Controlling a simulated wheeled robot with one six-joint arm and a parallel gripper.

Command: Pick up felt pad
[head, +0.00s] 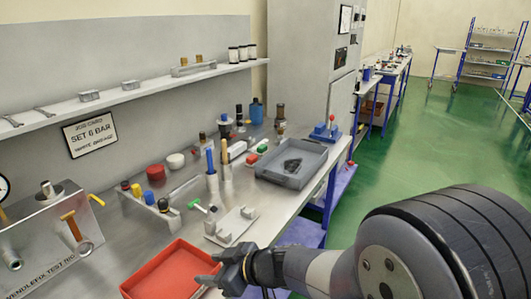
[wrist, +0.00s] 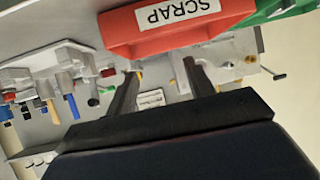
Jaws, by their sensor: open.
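I cannot pick out a felt pad with certainty. A dark item (head: 293,165) lies in the grey tray (head: 270,177) on the bench, too small to identify. My gripper (head: 222,269) is over the front of the bench, by the right edge of the red bin (head: 135,291). In the wrist view my gripper (wrist: 160,70) has its two dark fingers apart with nothing held between them. Beyond the fingers a small pale, marked piece (wrist: 151,98) shows; I cannot tell what it is.
The red bin is labelled SCRAP in the wrist view (wrist: 178,35). A pale metal fixture (head: 232,227) stands just behind my gripper. A rack of coloured knobs (head: 150,206), upright tool holders (head: 212,183) and a test rig (head: 45,240) line the bench. Green floor (head: 400,160) is clear to the right.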

